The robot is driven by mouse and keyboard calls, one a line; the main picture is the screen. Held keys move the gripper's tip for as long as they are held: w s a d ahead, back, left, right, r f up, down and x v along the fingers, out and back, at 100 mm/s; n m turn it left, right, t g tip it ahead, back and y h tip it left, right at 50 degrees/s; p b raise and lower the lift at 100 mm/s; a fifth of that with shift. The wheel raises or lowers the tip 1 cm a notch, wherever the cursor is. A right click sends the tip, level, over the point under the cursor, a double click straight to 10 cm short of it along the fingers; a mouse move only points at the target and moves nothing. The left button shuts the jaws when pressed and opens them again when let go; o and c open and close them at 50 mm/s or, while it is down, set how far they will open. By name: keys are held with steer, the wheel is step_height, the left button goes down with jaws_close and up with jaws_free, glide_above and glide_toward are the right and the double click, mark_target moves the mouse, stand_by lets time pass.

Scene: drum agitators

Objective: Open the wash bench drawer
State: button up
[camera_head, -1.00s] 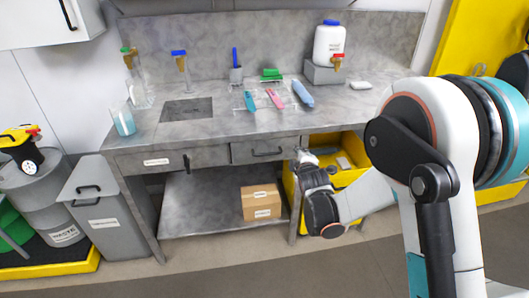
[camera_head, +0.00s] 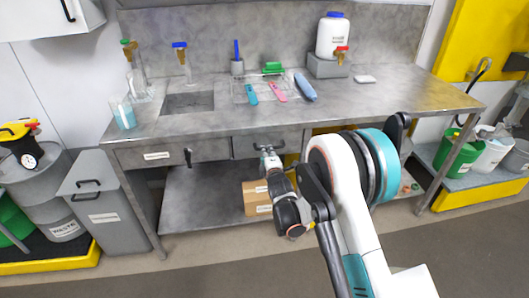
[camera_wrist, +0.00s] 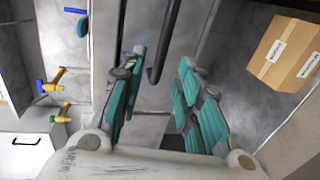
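The wash bench (camera_head: 215,121) is a grey metal counter. Its middle drawer (camera_head: 243,142) has a grey front that looks flush with the bench, with a dark horizontal bar handle (camera_head: 240,156). My gripper (camera_head: 267,155) is in front of this drawer and hides part of the handle. In the wrist view my gripper (camera_wrist: 157,75) has its two teal-padded fingers apart. The dark handle (camera_wrist: 168,42) runs upright in that picture, and its near end shows between the fingertips. I see no clear contact between the pads and the handle.
A cardboard box (camera_head: 256,198) is on the lower shelf, also in the wrist view (camera_wrist: 288,52). A labelled drawer (camera_head: 140,158) is at left. Bottles, a sink (camera_head: 188,104) and brushes are on top. Grey bins stand left, buckets right. The floor in front is clear.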

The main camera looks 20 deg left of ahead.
steer(key=b+x, duration=0.1)
steer(key=x, duration=0.5)
jaws_close()
